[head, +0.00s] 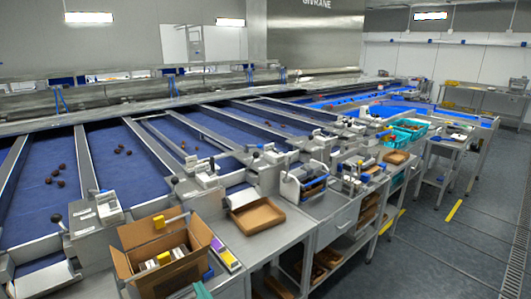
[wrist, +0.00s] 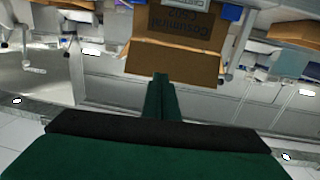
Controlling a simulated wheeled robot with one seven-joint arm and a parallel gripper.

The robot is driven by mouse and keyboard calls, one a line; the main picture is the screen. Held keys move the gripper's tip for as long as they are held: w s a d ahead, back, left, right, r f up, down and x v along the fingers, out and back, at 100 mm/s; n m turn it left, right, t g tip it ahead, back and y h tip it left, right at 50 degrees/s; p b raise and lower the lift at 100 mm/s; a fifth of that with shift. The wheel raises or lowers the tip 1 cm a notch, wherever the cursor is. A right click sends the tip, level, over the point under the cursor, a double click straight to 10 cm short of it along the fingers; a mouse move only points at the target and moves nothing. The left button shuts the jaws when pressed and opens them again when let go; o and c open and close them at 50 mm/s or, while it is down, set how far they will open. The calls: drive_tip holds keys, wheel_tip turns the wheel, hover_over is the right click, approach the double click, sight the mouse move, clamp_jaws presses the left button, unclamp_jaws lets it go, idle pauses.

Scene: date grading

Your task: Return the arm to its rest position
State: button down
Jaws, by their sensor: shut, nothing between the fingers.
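My gripper (wrist: 160,80) shows in the wrist view with its dark green fingers together and nothing between them. The fingertips point toward an open cardboard box, whose flap (wrist: 175,62) shows just beyond them with printed text upside down. I cannot tell the exact gap, but no contact shows. In the head view the same kind of open cardboard box (head: 130,262) stands at the front of the bench, with small boxes inside. A small green piece at the bottom edge of the head view may be part of my gripper. The rest of my arm is not in view.
Blue sorting lanes (head: 50,205) with several dark dates run behind the bench. A shallow brown tray (head: 257,217), a metal device (head: 304,184) and teal crates (head: 398,138) stand along the workstations. The grey floor (head: 430,240) at the right is open.

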drive_tip(key=s+d+f+m+t+h, duration=0.1)
drive_tip(key=s+d+f+m+h, duration=0.35)
drive_tip(key=s+f, duration=0.3)
drive_tip(key=s+d+f+m+t+h, duration=0.1)
drive_tip(key=s+d+f+m+h, duration=0.3)
drive_tip(key=s+f, duration=0.4)
drive_tip(key=s+d, duration=0.4)
drive_tip(key=s, duration=0.7)
drive_tip(key=s+d+n+g+h, duration=0.1)
drive_tip(key=s+d, duration=0.3)
drive_tip(key=s, duration=0.8)
drive_tip(key=shift+r, duration=0.35)
drive_tip(key=shift+d+n, duration=0.1)
drive_tip(key=shift+n, duration=0.15)
